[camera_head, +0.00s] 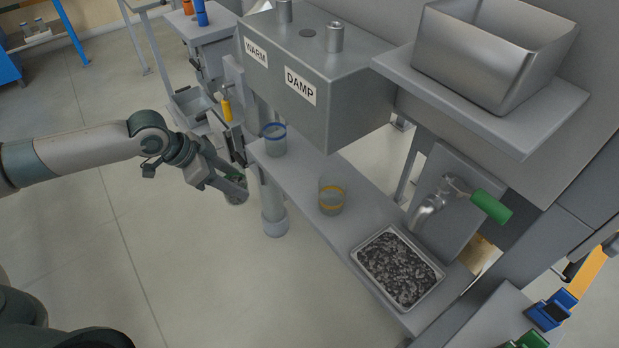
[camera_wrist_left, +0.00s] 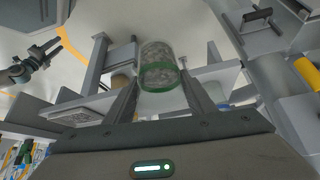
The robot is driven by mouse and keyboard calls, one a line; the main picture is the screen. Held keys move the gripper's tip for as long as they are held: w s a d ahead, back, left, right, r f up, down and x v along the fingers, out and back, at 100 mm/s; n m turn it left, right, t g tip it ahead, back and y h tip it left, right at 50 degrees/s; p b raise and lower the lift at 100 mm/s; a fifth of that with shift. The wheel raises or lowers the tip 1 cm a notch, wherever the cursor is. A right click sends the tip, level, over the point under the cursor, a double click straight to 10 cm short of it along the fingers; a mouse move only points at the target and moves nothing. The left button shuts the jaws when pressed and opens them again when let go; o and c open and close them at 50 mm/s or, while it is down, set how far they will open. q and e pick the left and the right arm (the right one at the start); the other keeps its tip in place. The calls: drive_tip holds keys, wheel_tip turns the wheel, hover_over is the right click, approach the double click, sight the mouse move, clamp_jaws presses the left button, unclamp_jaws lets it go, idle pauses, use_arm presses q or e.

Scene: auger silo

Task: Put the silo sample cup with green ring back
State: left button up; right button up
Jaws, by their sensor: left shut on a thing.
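The clear sample cup with the green ring (camera_wrist_left: 162,68) is between the fingers of my left gripper (camera_wrist_left: 157,92), which is shut on it. It holds speckled grey material. In the head view the left gripper (camera_head: 238,185) is left of the grey shelf (camera_head: 300,190), apart from it. There the cup (camera_head: 236,196) is partly hidden by the fingers. A cup with a blue ring (camera_head: 274,140) stands at the shelf's far end. A cup with an amber ring (camera_head: 332,196) stands mid-shelf. My right gripper (camera_wrist_left: 52,52) seems to show at the wrist view's left; its opening is unclear.
A tray of dark granules (camera_head: 397,268) sits at the shelf's near end, below a tap with a green handle (camera_head: 490,206). A box labelled WARM and DAMP (camera_head: 315,75) overhangs the shelf. Bare shelf lies between the two cups. A metal bin (camera_head: 490,55) stands higher right.

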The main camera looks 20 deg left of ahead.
drive_tip(key=shift+r, duration=0.1)
use_arm(q)
drive_tip(key=w+d+p, duration=0.1)
drive_tip(key=w+d, duration=0.3)
drive_tip(key=d, duration=0.1)
drive_tip(key=w+d+p, duration=0.1)
drive_tip(key=w+d, duration=0.4)
drive_tip(key=shift+w+d, duration=0.15)
drive_tip(key=shift+d, duration=0.05)
use_arm(e)
drive_tip(key=shift+w+a+r+t, duration=0.55)
drive_tip(key=shift+w+a+t, duration=0.05)
drive_tip(key=shift+w+a, duration=0.3)
use_arm(q)
drive_tip(key=shift+w+d+r, duration=0.1)
drive_tip(key=shift+w+d, duration=0.2)
drive_tip(key=shift+d, duration=0.1)
drive_tip(key=shift+w+d+p, duration=0.3)
drive_tip(key=shift+w+d, duration=0.8)
drive_tip(key=shift+d, duration=0.15)
drive_tip(key=shift+s+a+f, duration=0.15)
drive_tip(key=shift+f, duration=0.25)
use_arm(e)
drive_tip(key=shift+w+a+r+t+y, duration=0.2)
drive_tip(key=shift+a+r+t+y, duration=0.2)
drive_tip(key=shift+a, duration=0.1)
